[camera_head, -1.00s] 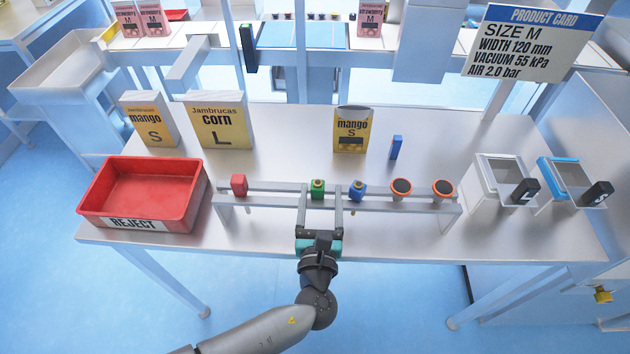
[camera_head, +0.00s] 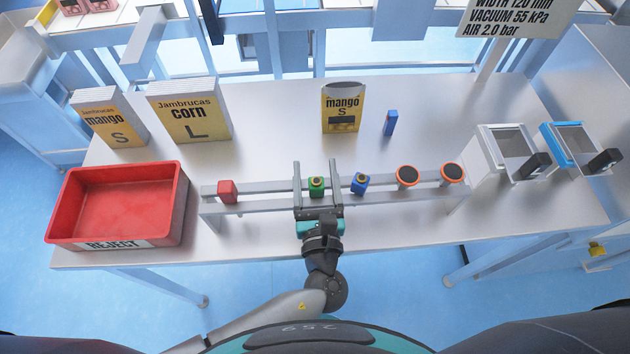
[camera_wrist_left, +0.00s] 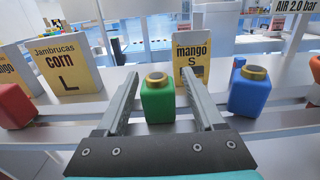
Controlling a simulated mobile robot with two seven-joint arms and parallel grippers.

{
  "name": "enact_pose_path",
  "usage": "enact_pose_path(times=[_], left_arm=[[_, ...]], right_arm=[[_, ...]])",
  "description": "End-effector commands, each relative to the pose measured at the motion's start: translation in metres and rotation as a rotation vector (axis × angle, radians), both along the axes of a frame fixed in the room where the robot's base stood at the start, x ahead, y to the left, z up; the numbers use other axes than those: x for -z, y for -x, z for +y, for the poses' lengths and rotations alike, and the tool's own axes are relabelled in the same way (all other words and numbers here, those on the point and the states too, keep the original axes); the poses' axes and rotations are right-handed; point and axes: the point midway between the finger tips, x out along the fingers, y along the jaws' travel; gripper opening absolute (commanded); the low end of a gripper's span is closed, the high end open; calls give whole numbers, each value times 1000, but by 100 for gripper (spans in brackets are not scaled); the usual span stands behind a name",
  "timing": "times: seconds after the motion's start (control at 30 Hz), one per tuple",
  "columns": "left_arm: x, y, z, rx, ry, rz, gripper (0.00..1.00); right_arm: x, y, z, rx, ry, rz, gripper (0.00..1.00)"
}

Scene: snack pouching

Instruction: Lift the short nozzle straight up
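A green nozzle block (camera_head: 316,187) with a brass-coloured top ring stands upright in the rack; I take it for the short nozzle, though no label shows. My left gripper (camera_head: 315,164) is open, with one finger on each side of the green block and the tips reaching past it. In the left wrist view the green block (camera_wrist_left: 158,100) stands between the fingers, with a narrow gap on each side. A blue nozzle block (camera_head: 360,184) with a similar ring stands just right of the right finger. My right gripper is not in view.
The rack (camera_head: 270,196) also holds a red block (camera_head: 227,191) and two orange-rimmed cups (camera_head: 407,177). A red reject bin (camera_head: 180,215) stands left. Snack pouches (camera_head: 342,107) and a small blue item (camera_head: 390,123) stand behind. Open bins (camera_head: 492,165) stand right.

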Motion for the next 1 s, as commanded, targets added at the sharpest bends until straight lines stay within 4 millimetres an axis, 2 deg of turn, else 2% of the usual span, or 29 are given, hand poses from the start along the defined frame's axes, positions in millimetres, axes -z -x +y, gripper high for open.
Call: enact_pose_path(times=[0.07, 0.6, 1.0], left_arm=[[0, 0, 0, 0, 0, 0, 60], [0, 0, 0, 0, 0, 0, 0], [0, -1, 0, 0, 0, 0, 0]], right_arm=[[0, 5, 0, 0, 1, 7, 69], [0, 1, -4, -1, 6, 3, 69], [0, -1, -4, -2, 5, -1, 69]])
